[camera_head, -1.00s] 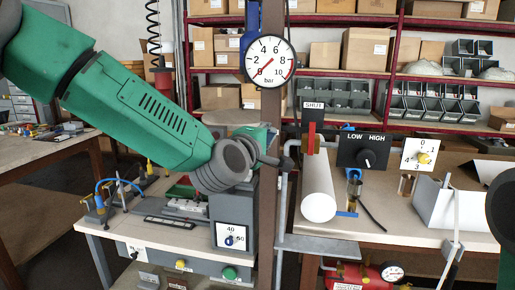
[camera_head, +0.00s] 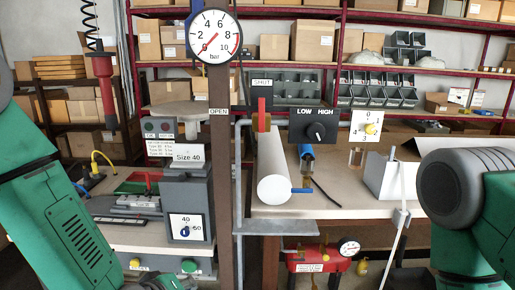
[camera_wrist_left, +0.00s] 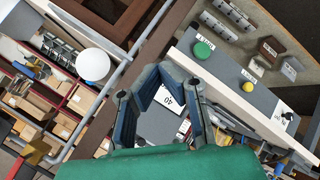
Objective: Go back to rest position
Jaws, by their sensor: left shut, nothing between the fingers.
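My left arm (camera_head: 62,215) comes in from the left in the head view and runs down along the left side. A green part of it also shows at the bottom edge, left of the post.
A brown post (camera_head: 222,160) carries a pressure gauge (camera_head: 214,37). Left of it stands a grey machine with a dial card (camera_head: 185,227).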

